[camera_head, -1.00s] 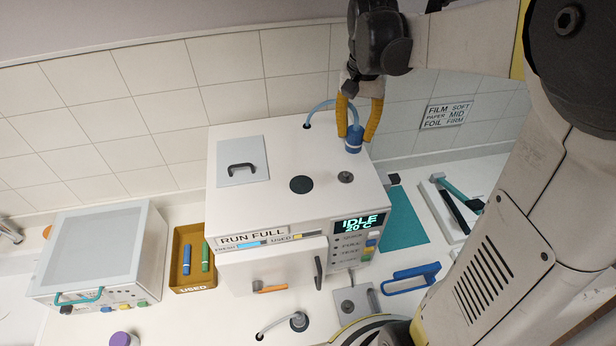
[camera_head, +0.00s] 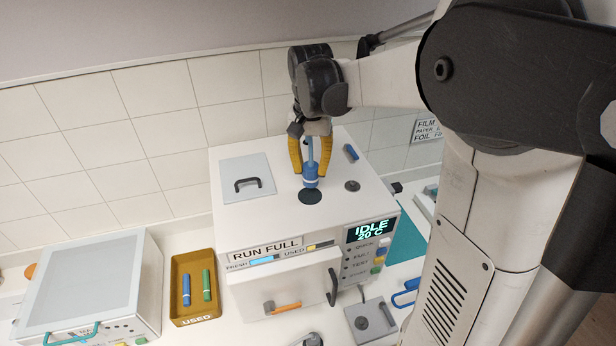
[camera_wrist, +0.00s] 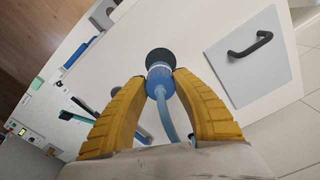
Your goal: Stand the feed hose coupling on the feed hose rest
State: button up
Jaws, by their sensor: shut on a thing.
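My gripper (camera_head: 311,172) has its yellow fingers shut on the blue feed hose coupling (camera_head: 311,182), a short cylinder with a pale band. In the wrist view the coupling (camera_wrist: 160,77) sits between the fingertips, and its light blue hose (camera_wrist: 172,118) runs back between the fingers. The coupling is roughly upright over a dark round pad (camera_head: 310,197) on the white machine's top. The pad (camera_wrist: 160,57) shows just past the coupling's end; I cannot tell whether they touch. A smaller grey disc (camera_head: 352,185) lies to the right. Which one is the feed hose rest is not labelled.
The white machine (camera_head: 235,215) has a lid with a black handle (camera_head: 248,184) at left and a small blue piece (camera_head: 350,152) at the back right. An ochre USED tray (camera_head: 194,309) holds blue and green sticks at left.

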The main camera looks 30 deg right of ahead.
aim_at(310, 181)
notch_tip(310, 181, down, 4)
jog(key=shift+a+f, duration=0.1)
jog(key=shift+f, duration=0.1)
jog(key=o, duration=1.1)
